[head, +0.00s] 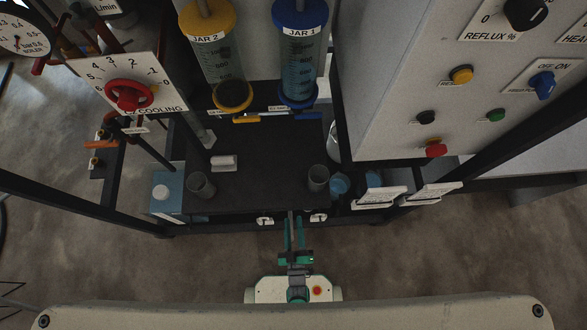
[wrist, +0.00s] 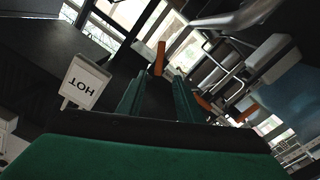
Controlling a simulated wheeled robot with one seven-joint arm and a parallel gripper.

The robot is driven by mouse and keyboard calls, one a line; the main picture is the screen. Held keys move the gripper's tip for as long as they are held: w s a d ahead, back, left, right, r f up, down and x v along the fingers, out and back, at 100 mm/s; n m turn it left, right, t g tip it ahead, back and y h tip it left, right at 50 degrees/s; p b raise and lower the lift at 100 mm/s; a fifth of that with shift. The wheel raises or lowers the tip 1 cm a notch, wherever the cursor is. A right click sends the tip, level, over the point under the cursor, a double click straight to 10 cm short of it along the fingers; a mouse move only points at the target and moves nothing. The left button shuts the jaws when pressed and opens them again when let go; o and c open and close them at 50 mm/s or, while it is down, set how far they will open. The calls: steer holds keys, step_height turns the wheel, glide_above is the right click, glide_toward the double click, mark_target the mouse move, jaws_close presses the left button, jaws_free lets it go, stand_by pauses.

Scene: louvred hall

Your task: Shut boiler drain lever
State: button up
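An orange lever handle (wrist: 159,58) stands upright in the wrist view, just beyond the gap between my fingertips. I cannot read a label naming it as the boiler drain, and I cannot pick it out in the head view. My gripper (wrist: 158,88) is open, with its two green fingers apart and nothing visible held between them. In the head view my gripper (head: 293,220) reaches toward the front edge of the dark bench, and its tips are hard to make out there. Whether the fingers touch the lever cannot be told.
A white HOT sign (wrist: 85,82) stands left of the fingers. More orange parts (wrist: 243,113) are at the right. The dark bench (head: 262,165) carries two grey cups (head: 201,185), (head: 318,178). A control panel (head: 400,100) is on the right, a cooling dial (head: 128,95) on the left.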

steer(key=shift+a+n, duration=0.1)
steer(key=shift+n, duration=0.2)
steer(key=c, duration=0.8)
steer(key=n, duration=0.2)
steer(key=n+y, duration=0.1)
steer(key=n, duration=0.4)
steer(key=shift+w+a+f+g+y, duration=0.2)
steer(key=shift+w+g+y, duration=0.1)
steer(key=shift+w+y, duration=0.1)
jaws_close()
steer(key=n, duration=0.2)
steer(key=n+y, duration=0.1)
steer(key=n, duration=0.1)
steer(key=n+g, duration=0.1)
steer(key=n, duration=0.1)
steer(key=shift+a+f, duration=0.15)
steer(key=shift+f, duration=0.2)
steer(key=n, duration=0.2)
steer(key=f+n+y, duration=0.1)
steer(key=n, duration=0.1)
steer(key=n+g, duration=0.1)
steer(key=n, duration=0.2)
steer(key=shift+f, duration=0.3)
steer(key=w, duration=0.9)
steer(key=shift+w+a, duration=0.15)
steer(key=shift+a, duration=0.15)
steer(key=shift+d+r, duration=0.2)
steer(key=shift+d, duration=0.25)
